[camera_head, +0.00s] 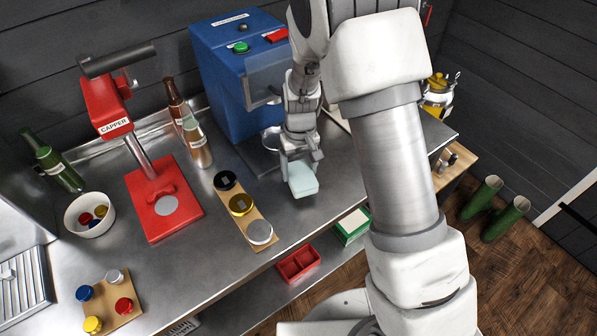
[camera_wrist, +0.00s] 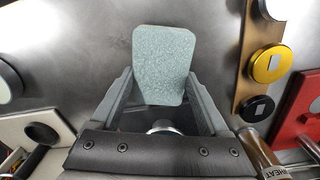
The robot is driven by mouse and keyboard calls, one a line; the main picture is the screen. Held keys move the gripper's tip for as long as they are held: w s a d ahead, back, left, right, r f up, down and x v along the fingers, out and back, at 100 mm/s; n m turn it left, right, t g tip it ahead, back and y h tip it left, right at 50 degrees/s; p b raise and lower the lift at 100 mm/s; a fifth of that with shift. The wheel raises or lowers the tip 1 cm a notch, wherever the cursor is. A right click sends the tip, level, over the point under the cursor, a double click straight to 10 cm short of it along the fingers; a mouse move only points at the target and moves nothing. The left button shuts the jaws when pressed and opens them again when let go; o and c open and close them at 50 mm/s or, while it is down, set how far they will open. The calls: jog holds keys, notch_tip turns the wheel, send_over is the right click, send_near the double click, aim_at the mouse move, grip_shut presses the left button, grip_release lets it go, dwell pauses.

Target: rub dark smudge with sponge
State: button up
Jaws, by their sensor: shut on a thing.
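My gripper (camera_head: 301,163) is shut on a pale green sponge (camera_head: 303,181), low over the steel counter (camera_head: 225,265) in front of the blue machine. In the wrist view the gripper (camera_wrist: 160,90) has one finger on each side of the sponge (camera_wrist: 163,58), and the sponge sticks out past the fingertips. I cannot tell whether the sponge touches the counter. I cannot clearly make out the dark smudge. The steel beside the sponge looks darker in the wrist view, but this may be shading.
A wooden strip with black, gold and silver lids (camera_head: 240,204) lies just left of the sponge. The red capper (camera_head: 164,205), bottles (camera_head: 196,142) and a white bowl (camera_head: 90,227) stand farther left. The blue machine (camera_head: 232,85) stands behind. The counter's front edge is close by.

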aim_at(300, 171)
jog(key=shift+r+p, duration=1.35)
jog(key=shift+r, duration=1.05)
jog(key=shift+d, duration=0.1)
